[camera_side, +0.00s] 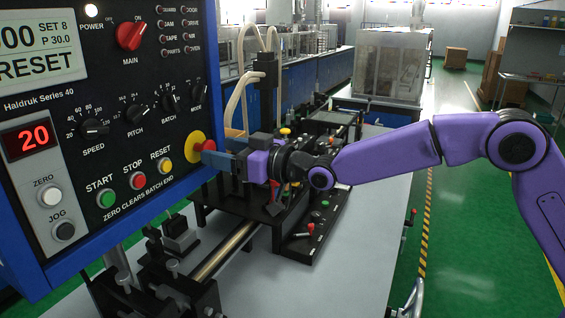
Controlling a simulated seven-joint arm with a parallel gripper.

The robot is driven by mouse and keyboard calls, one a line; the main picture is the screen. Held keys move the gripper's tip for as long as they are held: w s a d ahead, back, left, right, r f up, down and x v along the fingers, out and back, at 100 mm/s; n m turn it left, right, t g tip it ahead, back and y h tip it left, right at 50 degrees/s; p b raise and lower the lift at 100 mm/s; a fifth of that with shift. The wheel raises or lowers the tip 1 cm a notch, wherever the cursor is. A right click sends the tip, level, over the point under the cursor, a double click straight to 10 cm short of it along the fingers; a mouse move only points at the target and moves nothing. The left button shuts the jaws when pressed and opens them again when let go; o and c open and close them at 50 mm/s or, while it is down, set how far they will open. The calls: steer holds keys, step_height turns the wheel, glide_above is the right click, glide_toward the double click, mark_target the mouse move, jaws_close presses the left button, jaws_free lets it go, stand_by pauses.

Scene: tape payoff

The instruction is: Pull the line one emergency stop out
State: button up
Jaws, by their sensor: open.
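A red emergency stop button (209,145) on a yellow round collar (194,147) sits at the right edge of the blue-framed control panel (120,130). My gripper (209,158) is at the button, coming from the right. Its fingers are open and reach to the button's near side, covering its lower part. I cannot tell whether they touch the button or stand on both sides of it. Whether the button is pressed in or out cannot be told. The panel screen (40,50) reads RESET.
Green START (105,198), red STOP (137,180) and yellow RESET (165,165) buttons lie left of the stop. A red MAIN knob (130,35) is above. Black machine parts (270,205) stand below my gripper. The grey bench top (370,220) at right is mostly clear.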

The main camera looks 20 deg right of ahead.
steer(key=v, duration=1.5)
steer(key=shift+s+d, duration=0.2)
steer(key=shift+d, duration=0.05)
steer(key=s+d+f+n+g+h, duration=0.1)
steer(key=s+d+f+g+h, duration=0.3)
steer(key=s+d, duration=0.5)
steer(key=s+d+f+n+g+h, duration=0.1)
steer(key=s+d+f+g+h, duration=0.3)
steer(key=s+d, duration=0.5)
steer(key=s+d+f+n+g+h, duration=0.1)
steer(key=s+d+f+g+h, duration=0.3)
steer(key=s, duration=1)
steer(key=d+f, duration=0.3)
steer(key=d, duration=0.2)
steer(key=shift+s+d+n+g, duration=0.3)
steer(key=shift+s, duration=0.1)
steer(key=shift+f, duration=0.15)
